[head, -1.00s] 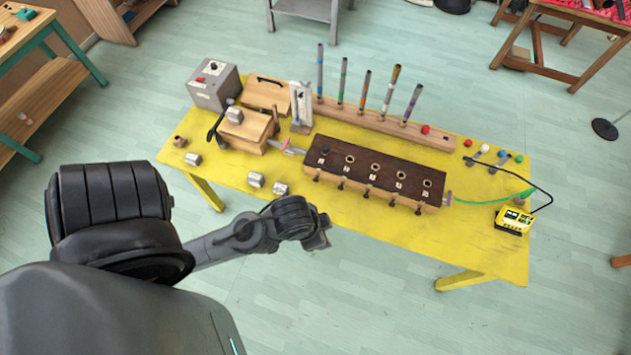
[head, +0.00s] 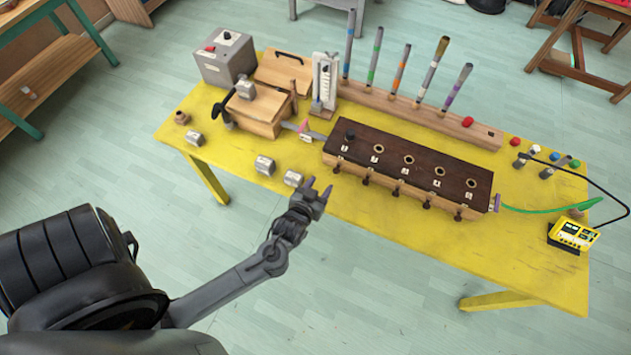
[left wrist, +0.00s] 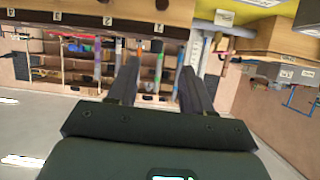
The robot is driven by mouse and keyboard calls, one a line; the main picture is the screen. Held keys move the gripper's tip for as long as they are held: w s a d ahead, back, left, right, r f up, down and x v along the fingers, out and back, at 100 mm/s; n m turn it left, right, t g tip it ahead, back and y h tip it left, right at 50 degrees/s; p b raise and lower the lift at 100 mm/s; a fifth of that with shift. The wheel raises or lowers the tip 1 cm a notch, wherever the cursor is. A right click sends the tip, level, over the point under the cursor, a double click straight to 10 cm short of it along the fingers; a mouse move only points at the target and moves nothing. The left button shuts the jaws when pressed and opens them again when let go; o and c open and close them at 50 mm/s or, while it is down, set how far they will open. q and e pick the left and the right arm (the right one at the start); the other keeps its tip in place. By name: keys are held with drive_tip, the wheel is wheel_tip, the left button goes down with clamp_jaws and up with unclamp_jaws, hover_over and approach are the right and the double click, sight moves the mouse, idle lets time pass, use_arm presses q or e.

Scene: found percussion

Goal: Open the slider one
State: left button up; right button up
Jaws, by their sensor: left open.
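The long wooden box with a dark top (head: 425,165) stands on the yellow table. A row of holes with small white number tags runs along its top. Several dark knobs stick out of its front face. The leftmost knob (head: 336,168), likely slider one, is at the box's left end; its number is too small to read. My left gripper (head: 319,188) is open and empty in front of this end, apart from the box. In the left wrist view, its two fingers (left wrist: 157,78) are spread, with the box front (left wrist: 110,16) across the top. My right gripper is not in view.
Metal cans (head: 264,166) stand left of the gripper, one close to it. Behind the box is a wooden rail (head: 400,107) with upright coloured tubes. A small wooden box (head: 258,110) stands to the left. A yellow device (head: 572,235) sits at the right end.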

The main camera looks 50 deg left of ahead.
use_arm(q)
drive_tip(key=b, duration=0.4)
approach(336, 172)
drive_tip(key=shift+s+d+r+n, duration=0.15)
drive_tip(key=shift+s+d+r, duration=0.05)
drive_tip(key=shift+s, duration=0.4)
drive_tip(key=shift+s+d+r+n, duration=0.15)
drive_tip(key=shift+s+r, duration=0.1)
drive_tip(key=shift+s, duration=0.4)
drive_tip(key=shift+w+d+f+b, duration=0.1)
drive_tip(key=shift+w+f+b, duration=0.2)
drive_tip(key=shift+b, duration=0.4)
drive_tip(key=x, duration=0.3)
drive_tip(key=b+x, duration=0.1)
drive_tip(key=x, duration=0.6)
drive_tip(key=shift+w+a+r+b, duration=0.15)
drive_tip(key=shift+w+a+b, duration=0.1)
drive_tip(key=shift+w+b, duration=0.15)
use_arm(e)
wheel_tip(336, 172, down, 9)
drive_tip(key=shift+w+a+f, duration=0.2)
use_arm(q)
clamp_jaws()
